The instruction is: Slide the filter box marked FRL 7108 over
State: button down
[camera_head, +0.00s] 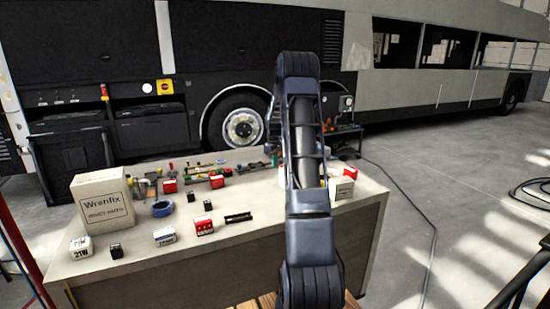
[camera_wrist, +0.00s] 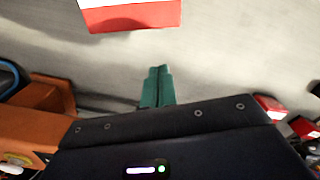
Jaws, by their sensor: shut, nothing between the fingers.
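My gripper (camera_wrist: 158,80) has teal fingers, shut together with nothing between them. In the wrist view a box with a white upper part and a red band (camera_wrist: 132,16) lies beyond the fingertips, apart from them and cut off by the top edge. No FRL 7108 marking is readable on it. In the head view my arm hides most of the gripper and part of the bench. A white box (camera_head: 342,188) and a red box (camera_head: 336,168) stand just right of the arm; their markings are too small to read.
The bench (camera_head: 240,265) also bears a Wrenfix carton (camera_head: 103,202), a blue tape roll (camera_head: 162,209), a red and white box (camera_head: 204,226), a white box (camera_head: 164,236) and a black bar (camera_head: 238,218). In the wrist view, an orange object (camera_wrist: 40,95) lies left.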

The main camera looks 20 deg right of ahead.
aim_at(281, 172)
notch_tip(281, 172, down, 5)
jog(key=shift+r, duration=0.1)
jog(key=shift+s+d+r, duration=0.1)
jog(key=shift+s+d, duration=0.2)
jog(key=shift+s, duration=0.3)
jog(key=shift+s+d+r, duration=0.1)
jog(key=shift+s+d, duration=0.15)
jog(key=shift+s, duration=0.3)
jog(key=shift+s+d, duration=0.4)
jog(key=shift+s, duration=0.25)
jog(key=s, duration=0.1)
jog(key=s+d, duration=0.2)
jog(key=s, duration=0.1)
jog(key=shift+d, duration=0.1)
jog(key=w, duration=0.1)
jog(key=w+a, duration=0.2)
jog(key=shift+w+f, duration=0.1)
jog(key=shift+w, duration=0.15)
notch_tip(281, 172, up, 10)
